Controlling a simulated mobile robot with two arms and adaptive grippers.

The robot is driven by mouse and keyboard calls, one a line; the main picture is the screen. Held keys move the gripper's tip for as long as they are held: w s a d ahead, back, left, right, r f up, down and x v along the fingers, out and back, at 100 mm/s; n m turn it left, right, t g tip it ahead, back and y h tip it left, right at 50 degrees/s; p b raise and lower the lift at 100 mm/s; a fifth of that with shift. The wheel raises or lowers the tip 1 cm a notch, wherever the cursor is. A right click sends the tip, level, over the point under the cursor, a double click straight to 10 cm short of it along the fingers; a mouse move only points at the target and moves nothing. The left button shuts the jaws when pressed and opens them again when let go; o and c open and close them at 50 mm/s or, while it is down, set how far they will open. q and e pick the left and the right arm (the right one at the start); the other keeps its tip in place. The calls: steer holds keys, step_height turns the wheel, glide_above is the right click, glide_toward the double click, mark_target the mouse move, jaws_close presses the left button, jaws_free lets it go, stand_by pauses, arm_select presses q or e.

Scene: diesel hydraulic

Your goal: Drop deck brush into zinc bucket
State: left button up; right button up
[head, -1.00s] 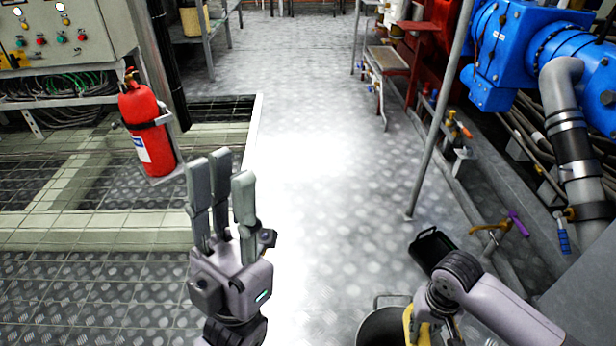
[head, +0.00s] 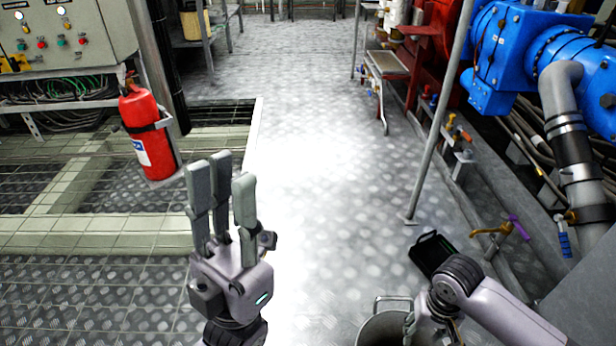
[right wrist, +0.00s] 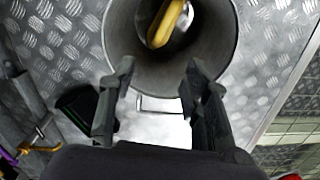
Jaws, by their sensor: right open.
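The zinc bucket (head: 372,330) stands on the floor at the bottom of the head view, partly cut off. In the right wrist view I look down into the bucket (right wrist: 122,35). The yellow deck brush (right wrist: 166,24) is inside it, below and apart from my fingers; its far end is cut off by the frame. My right gripper (right wrist: 155,78) is open and empty over the bucket's near rim. It also shows in the head view (head: 418,328). My left gripper (head: 220,185) is open and empty, its fingers pointing up, well left of the bucket.
A black tray-like object (head: 430,252) lies on the floor beyond my right arm. A grey pole (head: 436,130), a brass and purple tool (head: 503,228) and blue machinery (head: 520,45) are on the right. A red extinguisher (head: 147,135) stands left. The central walkway is clear.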

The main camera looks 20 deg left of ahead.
step_height(320, 180, up, 12)
stand_by(0.5)
